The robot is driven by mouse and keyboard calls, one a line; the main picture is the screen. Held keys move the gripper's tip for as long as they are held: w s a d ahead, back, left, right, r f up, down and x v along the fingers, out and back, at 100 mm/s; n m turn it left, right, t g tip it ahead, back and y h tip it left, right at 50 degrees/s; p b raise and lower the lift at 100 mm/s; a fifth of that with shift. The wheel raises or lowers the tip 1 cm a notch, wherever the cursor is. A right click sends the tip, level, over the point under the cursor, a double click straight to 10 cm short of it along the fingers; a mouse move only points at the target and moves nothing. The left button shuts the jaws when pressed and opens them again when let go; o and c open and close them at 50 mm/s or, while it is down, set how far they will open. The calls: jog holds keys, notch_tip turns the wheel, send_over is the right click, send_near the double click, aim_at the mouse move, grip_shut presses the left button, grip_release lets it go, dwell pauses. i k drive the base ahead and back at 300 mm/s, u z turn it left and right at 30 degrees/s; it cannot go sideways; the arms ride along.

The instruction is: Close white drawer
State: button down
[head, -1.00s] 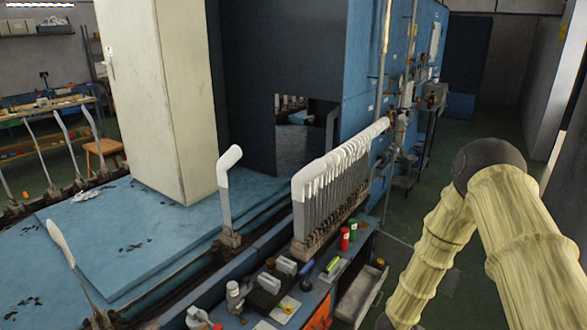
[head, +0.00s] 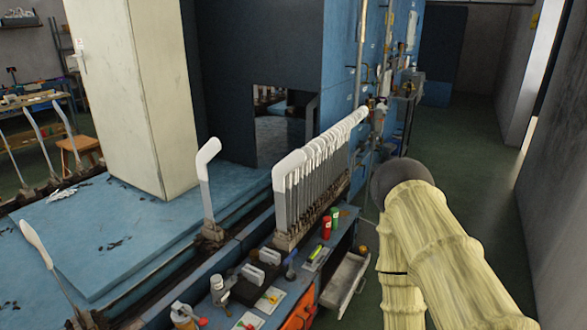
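The white drawer (head: 353,289) stands pulled out from the right side of the blue workbench, low in the middle of the head view. I see into its open top, and its pale front panel faces right toward the aisle. An orange drawer front (head: 298,317) shows beside it, nearer the bottom edge. My arm, in a yellow sleeve, comes in from the lower right, to the right of the drawer and apart from it in the picture. My gripper is out of the picture, so its state is hidden.
The blue bench top (head: 279,318) holds a red can (head: 326,228), a green can (head: 335,217), bottles and small tools. A row of white-topped sock boards (head: 318,175) stands behind it. The green floor aisle (head: 447,150) is clear, with a grey wall at right.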

aim_at(339, 291)
jog(key=k, duration=0.65)
jog(key=z, duration=0.7)
jog(key=i, duration=1.25)
jog(key=u, duration=0.65)
